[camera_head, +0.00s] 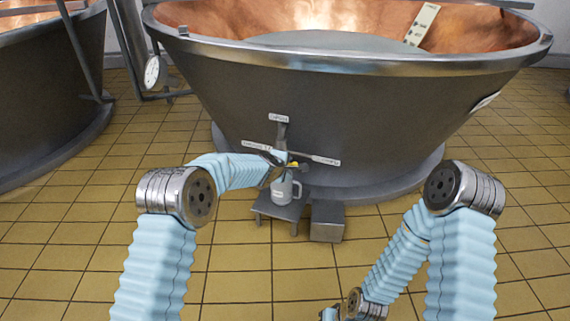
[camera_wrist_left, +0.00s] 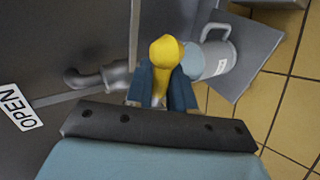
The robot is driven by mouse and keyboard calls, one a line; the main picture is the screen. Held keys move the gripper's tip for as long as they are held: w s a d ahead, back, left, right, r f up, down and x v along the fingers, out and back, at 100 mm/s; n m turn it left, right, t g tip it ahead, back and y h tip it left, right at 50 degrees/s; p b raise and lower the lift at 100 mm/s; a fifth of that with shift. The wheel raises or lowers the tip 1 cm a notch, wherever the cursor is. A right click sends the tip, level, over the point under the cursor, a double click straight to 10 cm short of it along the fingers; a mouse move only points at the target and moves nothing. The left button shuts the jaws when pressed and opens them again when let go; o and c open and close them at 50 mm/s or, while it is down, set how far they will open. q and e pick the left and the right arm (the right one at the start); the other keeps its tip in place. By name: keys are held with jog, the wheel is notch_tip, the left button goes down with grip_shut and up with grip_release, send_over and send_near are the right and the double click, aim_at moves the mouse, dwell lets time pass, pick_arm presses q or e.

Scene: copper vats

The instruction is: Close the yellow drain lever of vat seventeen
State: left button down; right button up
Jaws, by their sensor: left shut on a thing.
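The yellow drain lever (camera_wrist_left: 163,68) stands between the two blue fingers of my left gripper (camera_wrist_left: 162,88), which is shut on it. In the head view, a small bit of the yellow lever (camera_head: 293,165) shows beside my left gripper (camera_head: 277,168), low on the front of the large vat (camera_head: 330,110). The grey drain pipe (camera_wrist_left: 100,78) runs behind the lever in the left wrist view. An OPEN label (camera_wrist_left: 20,107) is at the left there. The right arm's end (camera_head: 345,312) shows at the bottom edge, but its fingers cannot be made out.
A white jug (camera_head: 283,190) stands on a low grey stool (camera_head: 268,208) below the drain. A grey box (camera_head: 327,222) is right beside the stool. A dial gauge (camera_head: 154,72) hangs at the left. Another vat (camera_head: 50,90) stands at the far left. Tiled floor in front is clear.

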pick_arm(q)
jog(key=c, duration=1.1)
grip_release()
jog(key=shift+f, duration=0.1)
jog(key=shift+c, duration=0.2)
jog(key=v, duration=1.4)
jog(key=shift+f, duration=0.1)
